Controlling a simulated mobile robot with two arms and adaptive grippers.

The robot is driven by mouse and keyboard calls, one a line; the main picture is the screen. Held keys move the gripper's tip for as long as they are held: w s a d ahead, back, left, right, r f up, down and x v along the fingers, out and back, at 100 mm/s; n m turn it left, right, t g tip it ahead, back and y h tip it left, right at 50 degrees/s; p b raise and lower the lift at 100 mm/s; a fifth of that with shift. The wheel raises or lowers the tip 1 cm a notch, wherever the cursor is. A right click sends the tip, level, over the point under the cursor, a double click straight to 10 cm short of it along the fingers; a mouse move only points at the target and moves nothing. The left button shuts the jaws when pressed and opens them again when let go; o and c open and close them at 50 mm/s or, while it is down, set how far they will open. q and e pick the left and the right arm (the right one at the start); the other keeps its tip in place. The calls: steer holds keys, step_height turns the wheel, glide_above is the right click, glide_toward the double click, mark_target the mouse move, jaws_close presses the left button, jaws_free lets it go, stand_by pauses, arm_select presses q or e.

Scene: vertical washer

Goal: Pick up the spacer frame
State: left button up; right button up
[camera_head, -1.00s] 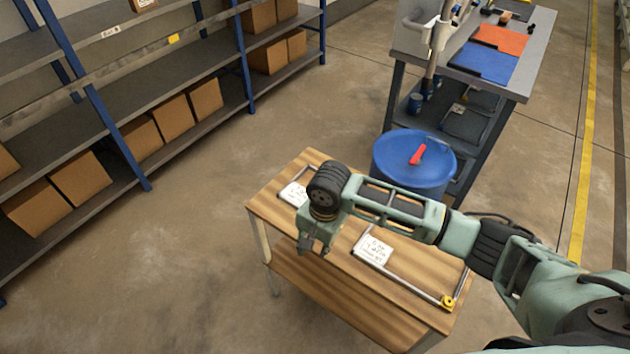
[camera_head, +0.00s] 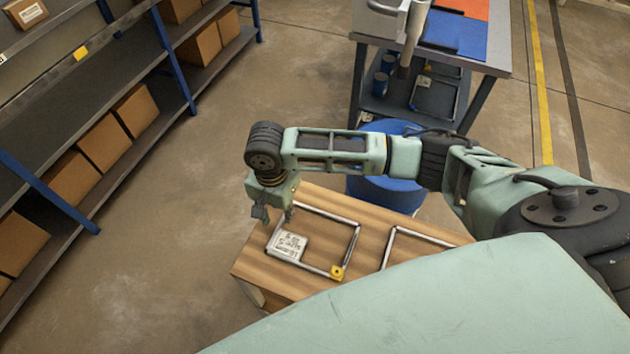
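A metal spacer frame (camera_head: 354,246) with thin silver bars lies flat on the wooden table. It has a white printed label plate (camera_head: 288,246) at its left and a yellow corner piece (camera_head: 337,272) at its near corner. A second, similar frame (camera_head: 388,246) lies to its right, its near part hidden behind a large green part of my body. My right gripper (camera_head: 274,216) points down above the table by the first frame's left far corner. Its two fingers are apart with nothing between them. I cannot tell its exact height over the frame. My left gripper is not in view.
The wooden table (camera_head: 262,269) is partly covered by my body in front. A blue drum (camera_head: 385,195) stands behind it under my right arm. A grey workbench (camera_head: 480,52) is further back. Shelves with cardboard boxes (camera_head: 104,142) line the left; floor between is clear.

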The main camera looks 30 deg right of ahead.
mark_target(279, 226)
steer(key=f, duration=0.2)
steer(key=a+f, duration=0.1)
steer(key=shift+f, duration=0.4)
steer(key=shift+d+f, duration=0.1)
steer(key=shift+f, duration=0.75)
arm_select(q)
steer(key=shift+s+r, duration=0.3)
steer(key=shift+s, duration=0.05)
arm_select(e)
jaws_close()
